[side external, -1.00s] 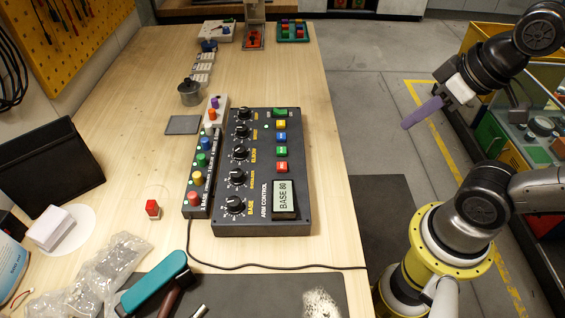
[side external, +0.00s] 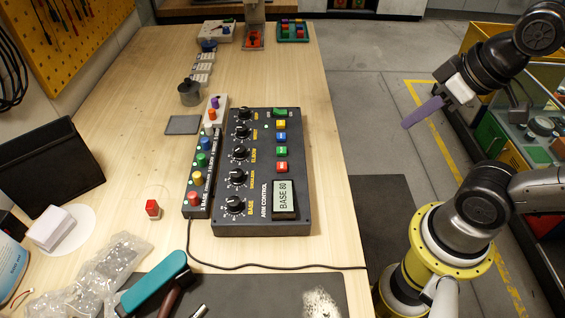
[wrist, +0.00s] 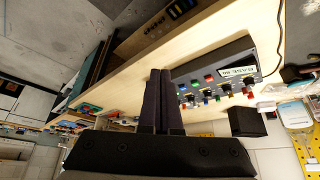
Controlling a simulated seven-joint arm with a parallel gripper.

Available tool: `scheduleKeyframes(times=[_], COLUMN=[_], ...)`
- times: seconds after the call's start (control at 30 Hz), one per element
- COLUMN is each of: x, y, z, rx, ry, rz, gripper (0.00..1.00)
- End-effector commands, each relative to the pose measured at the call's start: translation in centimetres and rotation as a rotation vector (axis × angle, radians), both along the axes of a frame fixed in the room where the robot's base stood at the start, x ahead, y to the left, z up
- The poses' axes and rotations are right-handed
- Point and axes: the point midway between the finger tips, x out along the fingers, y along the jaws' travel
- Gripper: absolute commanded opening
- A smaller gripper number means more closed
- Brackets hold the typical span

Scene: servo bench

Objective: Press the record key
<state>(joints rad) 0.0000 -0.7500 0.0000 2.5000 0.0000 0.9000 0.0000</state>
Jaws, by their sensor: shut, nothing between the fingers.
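The control box (side external: 262,218), dark and marked ARM CONTROL, lies on the bench and also shows in the wrist view (wrist: 222,62). The key lettering is too small to read surely. The display (side external: 285,197) reads BASE 80. My gripper (side external: 405,127) has purple fingers, shut and empty. It hangs to the right of the bench, well apart from the box. Its fingertips also show in the wrist view (wrist: 160,71).
A row of coloured knobs (side external: 197,178) sits along the box's left side. A small red button (side external: 152,208) stands further left. A metal pot (side external: 189,93) and a grey pad (side external: 183,125) lie behind. A cable (side external: 270,266) and a teal tool (side external: 155,283) lie in front.

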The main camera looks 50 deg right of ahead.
Motion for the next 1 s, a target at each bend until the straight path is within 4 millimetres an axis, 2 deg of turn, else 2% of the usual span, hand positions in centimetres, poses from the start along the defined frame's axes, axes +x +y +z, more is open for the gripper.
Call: scheduleKeyframes(times=[0.7,0.87,1.0], x=[0.1,1.3,4.4], y=[-0.1,-2.6,-4.1], z=[0.1,1.2,2.3], rx=[-0.023,-0.238,-0.518], ry=[-0.004,-0.027,0.006], rz=[0.033,0.181,0.454], gripper=[0.00,0.00,0.00])
